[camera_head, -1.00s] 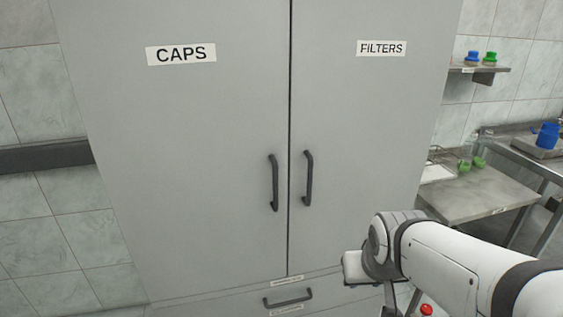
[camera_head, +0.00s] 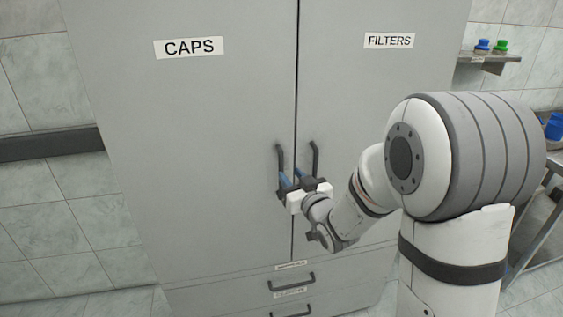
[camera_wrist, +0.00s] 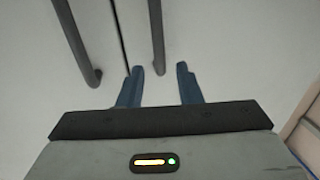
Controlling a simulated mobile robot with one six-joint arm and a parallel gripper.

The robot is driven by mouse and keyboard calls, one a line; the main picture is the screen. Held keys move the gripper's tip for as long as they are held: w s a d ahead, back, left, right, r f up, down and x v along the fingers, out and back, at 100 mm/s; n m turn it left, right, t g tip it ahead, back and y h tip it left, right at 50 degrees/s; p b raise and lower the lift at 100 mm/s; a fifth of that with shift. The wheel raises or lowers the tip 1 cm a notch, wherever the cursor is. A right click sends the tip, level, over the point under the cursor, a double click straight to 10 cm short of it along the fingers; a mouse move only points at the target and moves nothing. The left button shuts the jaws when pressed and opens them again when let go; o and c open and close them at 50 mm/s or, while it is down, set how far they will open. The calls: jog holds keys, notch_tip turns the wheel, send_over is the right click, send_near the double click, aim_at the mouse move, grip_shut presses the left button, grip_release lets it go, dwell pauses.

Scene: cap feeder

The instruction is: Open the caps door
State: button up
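The grey cabinet's caps door (camera_head: 190,130), labelled CAPS, is shut flush beside the filters door (camera_head: 385,90). The caps handle (camera_head: 280,157) is a dark upright bar by the middle seam; in the wrist view it (camera_wrist: 78,42) is left of both fingers. My gripper (camera_head: 291,180) is in front of the handles' lower ends, its blue fingers pointing at the doors. In the wrist view my gripper (camera_wrist: 160,70) is open. The filters handle (camera_wrist: 157,38) lines up between its fingertips there. I cannot tell whether the fingers reach around or touch it.
Drawers with dark handles (camera_head: 291,282) are below the doors. A dark rail (camera_head: 50,143) runs along the tiled wall at left. A shelf (camera_head: 490,57) with blue and green items is at right. Clear floor shows at lower left.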

aim_at(282, 165)
jog(key=p+x, duration=0.2)
jog(key=x, duration=0.5)
jog(key=shift+w, duration=0.1)
jog(key=shift+r, duration=0.1)
grip_shut()
jog(key=shift+a, duration=0.1)
